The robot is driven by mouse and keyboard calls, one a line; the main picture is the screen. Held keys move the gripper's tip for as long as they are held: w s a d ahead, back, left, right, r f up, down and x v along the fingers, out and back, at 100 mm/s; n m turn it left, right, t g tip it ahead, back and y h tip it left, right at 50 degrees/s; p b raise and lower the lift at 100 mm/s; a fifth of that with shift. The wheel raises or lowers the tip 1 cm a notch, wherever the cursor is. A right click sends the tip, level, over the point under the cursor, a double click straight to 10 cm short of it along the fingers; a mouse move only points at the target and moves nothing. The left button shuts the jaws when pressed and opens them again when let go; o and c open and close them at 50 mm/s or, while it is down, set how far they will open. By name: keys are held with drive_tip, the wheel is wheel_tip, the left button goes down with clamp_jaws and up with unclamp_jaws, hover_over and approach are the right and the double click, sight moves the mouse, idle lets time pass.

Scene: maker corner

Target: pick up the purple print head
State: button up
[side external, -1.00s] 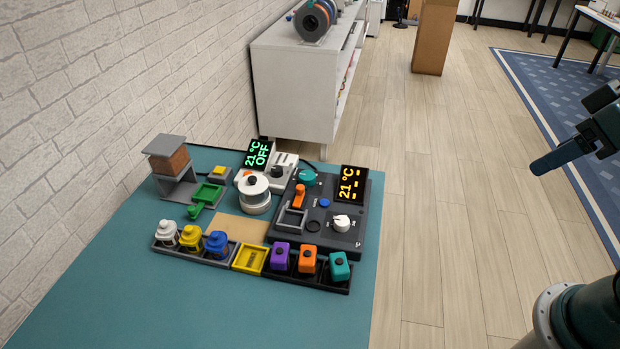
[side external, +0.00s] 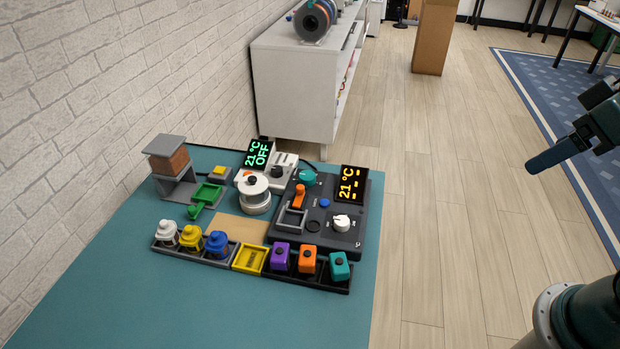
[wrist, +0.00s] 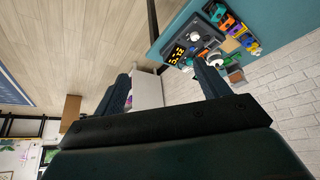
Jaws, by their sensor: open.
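The purple print head (side external: 280,258) stands upright in the left slot of a dark rack (side external: 318,281) at the front of the teal table. An orange print head (side external: 307,260) and a teal print head (side external: 339,266) stand to its right in the same rack. My gripper (side external: 545,160) is at the right of the side view, high above the floor and far from the rack. In the wrist view my gripper (wrist: 163,88) shows its two fingers wide apart with nothing held between them. The print heads look small there, near the top right.
A yellow tray (side external: 249,259) adjoins the rack on the left, beside white, yellow and blue bottles. Behind the rack is a dark console (side external: 330,225) with a display and knobs. A brick wall borders the table on the left. The table's front left is clear.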

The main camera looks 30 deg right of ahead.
drive_tip(key=w+a+r+n+g, duration=0.25)
drive_tip(key=w+a, duration=0.25)
drive_tip(key=w, duration=0.6)
drive_tip(key=n+g, duration=0.3)
drive_tip(key=n, duration=0.5)
hover_over(280, 249)
wheel_tip(280, 249, down, 21)
drive_tip(key=shift+a+f, duration=0.1)
drive_tip(key=shift+a, duration=0.1)
drive_tip(key=shift+f, duration=4.25)
drive_tip(key=shift+d+f, duration=0.15)
drive_tip(key=shift+f, duration=2.45)
